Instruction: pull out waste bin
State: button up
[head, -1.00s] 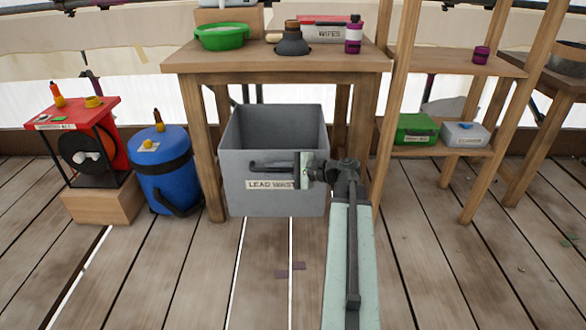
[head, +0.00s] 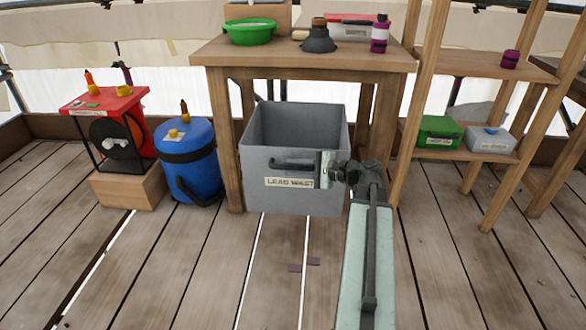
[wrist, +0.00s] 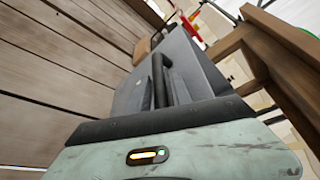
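The waste bin (head: 330,196) is a grey open-topped box with a "LEAD WAST…" label, standing on the floor under the wooden workbench. Its dark bar handle (head: 290,163) is on the front face. My gripper (head: 326,169) is at the right end of that handle, against the bin's front, and appears shut on it; its fingertips are not clearly seen. In the wrist view the handle (wrist: 162,80) runs away from the gripper's pale green body along the grey bin wall (wrist: 190,75).
The bench (head: 300,58) carries a green bowl (head: 250,32) and bottles. A blue drum (head: 190,165) and a red machine (head: 108,105) stand left of the bench; a wooden shelf (head: 470,145) stands right. The plank floor in front is clear.

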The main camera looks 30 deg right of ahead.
jog(key=p+v, duration=0.1)
jog(key=v, duration=0.6)
jog(key=shift+s+d, duration=0.1)
jog(key=shift+s, duration=0.05)
